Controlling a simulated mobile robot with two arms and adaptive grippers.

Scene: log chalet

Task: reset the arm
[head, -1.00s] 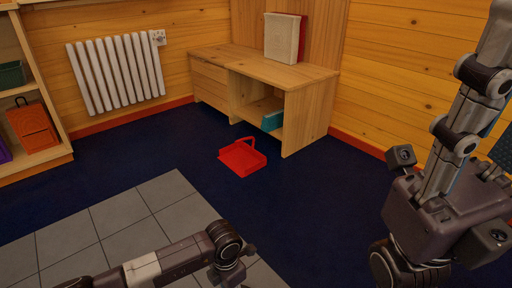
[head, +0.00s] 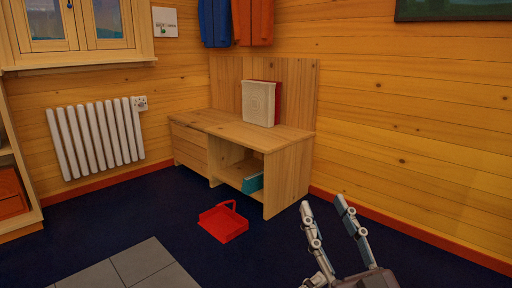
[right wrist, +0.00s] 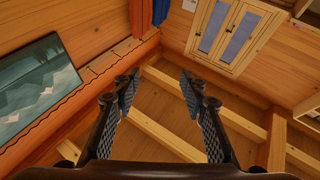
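My right gripper (head: 324,208) shows at the lower right of the head view, pointing up, with its two fingers apart and nothing between them. In the right wrist view its fingers (right wrist: 156,84) are spread and empty, facing the wooden ceiling beams. My left gripper is not in the head view.
A wooden bench (head: 290,178) against the back wall bears a white binder (head: 258,103); a teal item (head: 253,183) lies in its opening. A red dustpan-like tray (head: 223,224) lies on the dark blue floor before it. A white radiator (head: 95,138) is at left.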

